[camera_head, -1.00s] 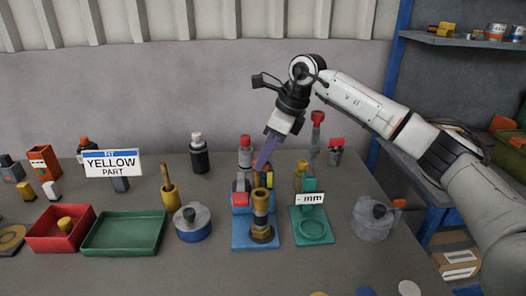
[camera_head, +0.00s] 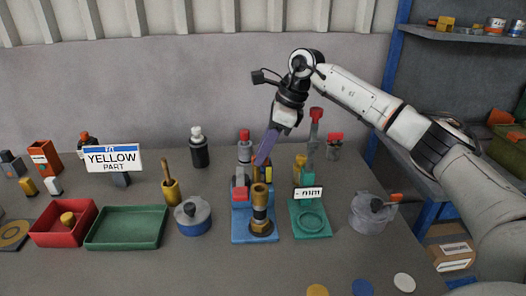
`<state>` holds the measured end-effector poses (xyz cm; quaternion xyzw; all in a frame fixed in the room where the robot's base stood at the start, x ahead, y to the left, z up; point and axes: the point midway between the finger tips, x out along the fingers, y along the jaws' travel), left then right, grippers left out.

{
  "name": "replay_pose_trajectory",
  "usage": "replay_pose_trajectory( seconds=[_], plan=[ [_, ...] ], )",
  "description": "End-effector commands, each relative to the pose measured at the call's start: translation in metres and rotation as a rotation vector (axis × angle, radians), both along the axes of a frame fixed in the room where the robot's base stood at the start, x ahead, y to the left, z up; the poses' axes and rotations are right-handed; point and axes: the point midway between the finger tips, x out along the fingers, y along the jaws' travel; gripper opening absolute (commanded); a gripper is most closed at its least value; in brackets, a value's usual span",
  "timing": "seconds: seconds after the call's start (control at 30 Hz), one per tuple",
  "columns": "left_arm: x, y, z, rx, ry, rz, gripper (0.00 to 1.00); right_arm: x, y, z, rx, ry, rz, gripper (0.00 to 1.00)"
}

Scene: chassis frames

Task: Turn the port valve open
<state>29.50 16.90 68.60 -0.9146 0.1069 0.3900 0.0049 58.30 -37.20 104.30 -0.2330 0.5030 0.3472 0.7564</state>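A brass upright fitting with a dark collar (camera_head: 260,207) stands on a blue base plate (camera_head: 254,238). Behind it on the same base are a red and grey part (camera_head: 240,189) and a small yellow and black part (camera_head: 268,173). I cannot tell which of these is the port valve. My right gripper (camera_head: 262,160) points down with its purple fingers just behind the top of the brass fitting. The fingers overlap in the view, so their gap and any contact are hidden. My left gripper is not in view.
A green fixture (camera_head: 311,231) with a ring and small sign stands right of the blue base. A grey pot (camera_head: 370,219) is further right, a blue-grey pot (camera_head: 193,221) to the left. Green (camera_head: 126,242) and red (camera_head: 84,237) trays lie further left.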

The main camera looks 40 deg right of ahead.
Motion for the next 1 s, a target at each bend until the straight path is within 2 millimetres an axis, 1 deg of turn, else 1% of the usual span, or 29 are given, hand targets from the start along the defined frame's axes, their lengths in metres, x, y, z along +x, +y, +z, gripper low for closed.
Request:
replay_pose_trajectory(
  seconds=[0.07, 0.33, 0.43, 0.57, 0.8, 0.9, 1.0],
  plan=[
    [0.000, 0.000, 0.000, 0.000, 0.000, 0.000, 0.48, 0.000, 0.000, 0.000, 0.000, 0.000, -0.001, 0.31],
    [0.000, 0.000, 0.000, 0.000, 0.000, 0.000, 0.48, -0.001, 0.000, 0.000, 0.000, 0.003, -0.001, 0.31],
    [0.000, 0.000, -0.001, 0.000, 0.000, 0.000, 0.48, -0.002, -0.002, 0.005, 0.000, 0.001, -0.002, 0.31],
    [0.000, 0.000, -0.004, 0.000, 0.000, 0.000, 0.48, -0.006, -0.008, 0.023, -0.001, -0.002, -0.002, 0.31],
    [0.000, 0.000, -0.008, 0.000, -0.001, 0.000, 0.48, -0.018, -0.022, 0.067, 0.000, -0.001, -0.003, 0.31],
    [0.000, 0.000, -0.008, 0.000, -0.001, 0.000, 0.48, -0.022, -0.026, 0.081, 0.000, 0.000, -0.002, 0.31],
    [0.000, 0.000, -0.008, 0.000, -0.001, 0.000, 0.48, -0.025, -0.028, 0.090, 0.000, 0.001, -0.002, 0.31]
  ],
)
